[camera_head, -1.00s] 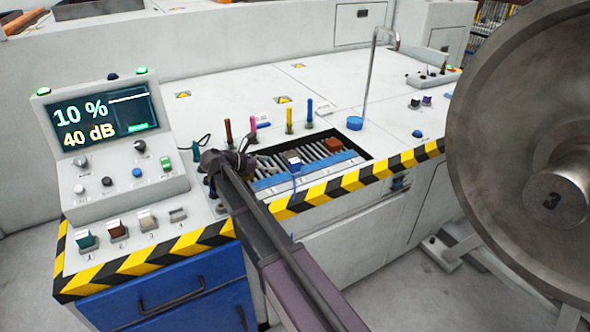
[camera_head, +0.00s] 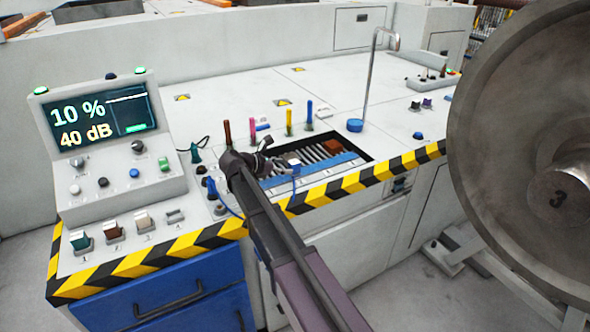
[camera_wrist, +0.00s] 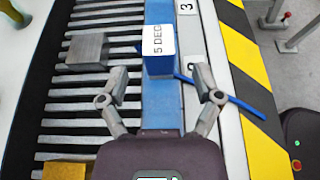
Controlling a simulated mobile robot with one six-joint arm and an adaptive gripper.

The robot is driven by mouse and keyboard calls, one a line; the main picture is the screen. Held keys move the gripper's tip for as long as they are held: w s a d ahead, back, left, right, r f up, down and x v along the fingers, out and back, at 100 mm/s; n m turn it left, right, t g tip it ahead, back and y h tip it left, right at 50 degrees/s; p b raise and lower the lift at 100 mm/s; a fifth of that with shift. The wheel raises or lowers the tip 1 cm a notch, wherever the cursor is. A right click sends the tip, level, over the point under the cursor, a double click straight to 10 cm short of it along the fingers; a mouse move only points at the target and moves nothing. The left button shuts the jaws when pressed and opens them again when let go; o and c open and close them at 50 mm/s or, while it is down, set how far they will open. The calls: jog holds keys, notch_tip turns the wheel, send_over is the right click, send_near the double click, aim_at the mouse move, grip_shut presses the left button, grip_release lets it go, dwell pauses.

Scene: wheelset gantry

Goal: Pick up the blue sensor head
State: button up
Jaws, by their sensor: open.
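The blue sensor head (camera_wrist: 159,62) is a small block with a white top marked "5 DEG". It sits on the blue strip (camera_wrist: 160,105) beside the slatted tray. A blue cable (camera_wrist: 235,97) runs off to its right in the wrist view. My gripper (camera_wrist: 163,76) is open, its fingers apart on either side of the strip, with the block just ahead of and between the fingertips. I see no finger clearly touching it. In the head view, the sensor head (camera_head: 294,163) shows just right of my gripper (camera_head: 265,158), whose fingers are partly hidden.
A grey block (camera_wrist: 87,48) and a yellow block (camera_wrist: 64,170) rest on the slats. Coloured upright pegs (camera_head: 289,120) stand behind the tray. The control console (camera_head: 120,150) is at left, and a large wheel (camera_head: 520,130) at right.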

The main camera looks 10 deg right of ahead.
aim_at(290, 167)
jog(key=shift+b+x, duration=0.85)
jog(key=shift+x, duration=1.4)
jog(key=shift+f, duration=0.15)
grip_shut()
